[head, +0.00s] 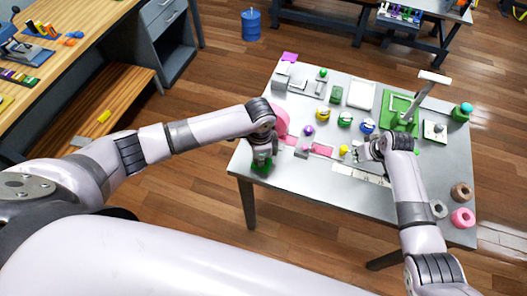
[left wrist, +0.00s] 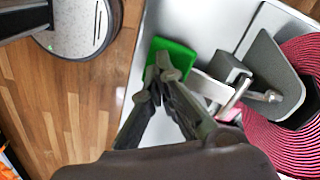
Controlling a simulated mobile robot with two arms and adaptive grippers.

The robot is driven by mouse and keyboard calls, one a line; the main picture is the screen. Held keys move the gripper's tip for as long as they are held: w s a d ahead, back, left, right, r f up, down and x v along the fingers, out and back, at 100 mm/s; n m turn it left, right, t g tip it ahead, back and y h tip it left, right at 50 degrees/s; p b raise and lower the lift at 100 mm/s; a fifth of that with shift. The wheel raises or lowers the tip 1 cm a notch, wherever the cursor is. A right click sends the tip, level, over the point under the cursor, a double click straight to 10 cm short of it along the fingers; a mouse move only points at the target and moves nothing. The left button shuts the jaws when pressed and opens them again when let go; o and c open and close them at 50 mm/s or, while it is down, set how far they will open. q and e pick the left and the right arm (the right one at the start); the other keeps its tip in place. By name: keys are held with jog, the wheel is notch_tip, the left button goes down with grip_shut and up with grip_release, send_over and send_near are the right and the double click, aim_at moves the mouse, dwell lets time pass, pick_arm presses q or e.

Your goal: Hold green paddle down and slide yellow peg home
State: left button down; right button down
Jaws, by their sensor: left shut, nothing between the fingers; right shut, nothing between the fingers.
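The green paddle (head: 259,168) is at the near left corner of the grey table. It also shows in the left wrist view (left wrist: 176,47), partly hidden by the fingers. My left gripper (head: 263,160) is shut and empty, with its fingertips (left wrist: 157,76) over the paddle; they look in contact, but I cannot be sure. A small yellow knob (head: 344,150), which looks like the yellow peg, stands near the table's middle front. My right gripper (head: 362,152) is shut and empty just to the right of it, with a small gap. The peg's lower part is too small to make out.
A pink strap roll (left wrist: 303,62) and a grey bracket (left wrist: 270,75) stand beside the paddle. Blue (head: 367,126), green (head: 345,119) and yellow (head: 323,114) knobs stand behind the peg. A green frame with a tall post (head: 425,100) rises behind my right arm. Pink (head: 462,217) and brown rings lie at right.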

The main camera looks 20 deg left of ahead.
notch_tip(320, 180, up, 7)
jog(key=shift+r, duration=0.2)
dwell(0.4)
